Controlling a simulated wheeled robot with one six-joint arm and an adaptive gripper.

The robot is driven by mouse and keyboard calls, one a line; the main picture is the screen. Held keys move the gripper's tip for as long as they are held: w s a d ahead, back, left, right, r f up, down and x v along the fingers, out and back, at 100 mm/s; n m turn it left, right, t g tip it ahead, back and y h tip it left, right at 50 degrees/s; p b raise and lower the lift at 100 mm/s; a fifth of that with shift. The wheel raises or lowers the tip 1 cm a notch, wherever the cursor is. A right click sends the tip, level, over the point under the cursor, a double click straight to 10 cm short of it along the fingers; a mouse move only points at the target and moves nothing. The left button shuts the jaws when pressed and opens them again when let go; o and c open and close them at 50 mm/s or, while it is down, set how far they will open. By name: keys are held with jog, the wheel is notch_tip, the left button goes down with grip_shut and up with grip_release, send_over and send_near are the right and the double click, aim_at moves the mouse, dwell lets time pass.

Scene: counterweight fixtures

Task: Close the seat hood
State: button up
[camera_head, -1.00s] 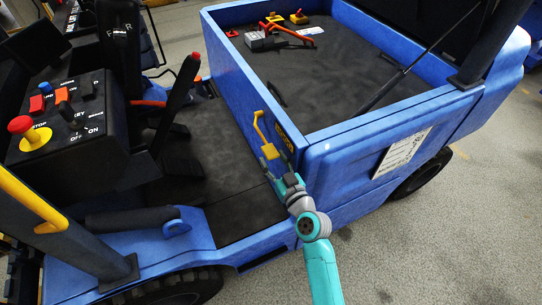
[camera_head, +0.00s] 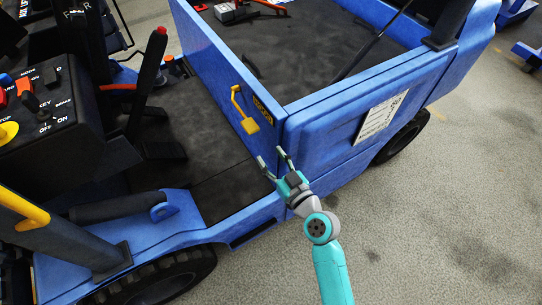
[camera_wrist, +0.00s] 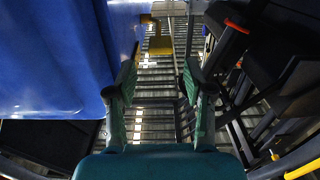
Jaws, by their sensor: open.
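The seat hood (camera_head: 425,12) appears as a dark raised panel at the top right, mostly out of frame. A thin black strut (camera_head: 368,48) rises towards it from the open blue compartment (camera_head: 300,103). A yellow latch handle (camera_head: 239,100) with a square yellow pad is on the compartment's outer side wall. My gripper (camera_head: 272,157) is open and empty, just below and right of the pad, apart from it in the picture.
A black control console (camera_head: 50,110) with switches stands at left. A black lever (camera_head: 147,75) rises from the dark footwell (camera_head: 205,140). Tools (camera_head: 235,10) lie in the compartment. A white label (camera_head: 381,117) is on the blue end panel. Grey floor (camera_head: 450,210) is clear at right.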

aim_at(255, 131)
jog(key=x, duration=0.4)
jog(key=r+x, duration=0.1)
jog(key=x, duration=0.3)
jog(key=r+x, duration=0.1)
jog(key=x, duration=0.3)
jog(key=shift+r, duration=0.1)
